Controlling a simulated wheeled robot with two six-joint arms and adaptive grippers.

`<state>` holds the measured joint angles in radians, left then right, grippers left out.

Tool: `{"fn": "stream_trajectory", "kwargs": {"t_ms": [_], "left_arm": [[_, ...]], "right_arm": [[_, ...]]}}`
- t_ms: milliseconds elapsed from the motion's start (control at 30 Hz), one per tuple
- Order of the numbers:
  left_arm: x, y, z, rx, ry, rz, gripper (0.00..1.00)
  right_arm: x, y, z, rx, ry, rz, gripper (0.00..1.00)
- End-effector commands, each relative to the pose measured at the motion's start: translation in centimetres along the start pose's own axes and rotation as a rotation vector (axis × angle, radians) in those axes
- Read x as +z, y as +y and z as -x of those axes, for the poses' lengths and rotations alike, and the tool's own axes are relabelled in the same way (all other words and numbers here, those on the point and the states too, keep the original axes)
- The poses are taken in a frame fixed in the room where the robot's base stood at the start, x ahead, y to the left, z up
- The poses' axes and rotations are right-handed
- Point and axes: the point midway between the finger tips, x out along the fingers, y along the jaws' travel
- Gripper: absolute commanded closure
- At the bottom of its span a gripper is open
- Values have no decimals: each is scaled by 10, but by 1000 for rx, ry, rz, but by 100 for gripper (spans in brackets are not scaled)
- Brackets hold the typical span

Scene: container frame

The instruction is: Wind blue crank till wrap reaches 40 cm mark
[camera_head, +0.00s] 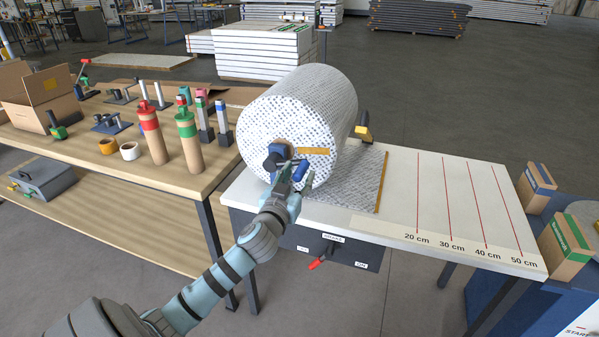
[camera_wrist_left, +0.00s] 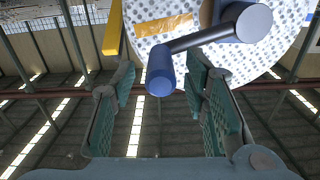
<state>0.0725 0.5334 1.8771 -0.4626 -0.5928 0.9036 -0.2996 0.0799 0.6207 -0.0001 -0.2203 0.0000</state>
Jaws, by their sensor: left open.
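The large bubble-wrap roll (camera_head: 290,105) lies on its side at the left end of the white measuring table (camera_head: 400,170). The wrap sheet (camera_head: 350,178) lies flat on the table, and its orange edge (camera_head: 381,182) is left of the 20 cm line. The blue crank (camera_head: 276,160) is at the roll's near end, with its blue handle (camera_head: 300,170) pointing toward me. My left gripper (camera_head: 291,174) is at the handle. In the left wrist view the blue handle (camera_wrist_left: 160,75) shows between the open fingers (camera_wrist_left: 163,80), with gaps on both sides. My right gripper is not in view.
A red lever (camera_head: 319,263) sits on the table's front panel, tilted down-left. A wooden workbench (camera_head: 75,150) with bottles, tape rolls and boxes stands left. A brown-and-green box (camera_head: 566,248) stands at the right. The tabletop right of the wrap is clear.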

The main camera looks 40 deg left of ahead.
Motion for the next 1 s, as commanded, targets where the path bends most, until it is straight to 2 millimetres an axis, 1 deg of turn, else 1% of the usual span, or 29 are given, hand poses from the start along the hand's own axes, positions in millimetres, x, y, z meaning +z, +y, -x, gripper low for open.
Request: {"fn": "stream_trajectory", "kwargs": {"t_ms": [33, 133, 233, 400, 467, 500, 667, 700, 1000], "left_arm": [[0, 0, -6, 0, 0, 3, 59], [0, 0, -15, 1, 0, 2, 59], [0, 0, -18, 2, 0, 1, 59], [0, 1, -18, 2, 0, 1, 59], [0, 0, -18, 2, 0, 1, 67], [0, 0, -18, 2, -1, 1, 73], [0, 0, -18, 2, 0, 1, 99], [0, 0, -18, 2, 0, 1, 100], [0, 2, -19, 3, 0, 6, 100]], "right_arm": [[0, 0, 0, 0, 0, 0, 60], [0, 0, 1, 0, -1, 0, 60], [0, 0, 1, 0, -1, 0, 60], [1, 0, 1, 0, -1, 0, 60], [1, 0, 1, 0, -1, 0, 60], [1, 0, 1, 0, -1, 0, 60], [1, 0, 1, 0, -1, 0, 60], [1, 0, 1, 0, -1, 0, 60], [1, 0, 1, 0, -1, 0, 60]]}}
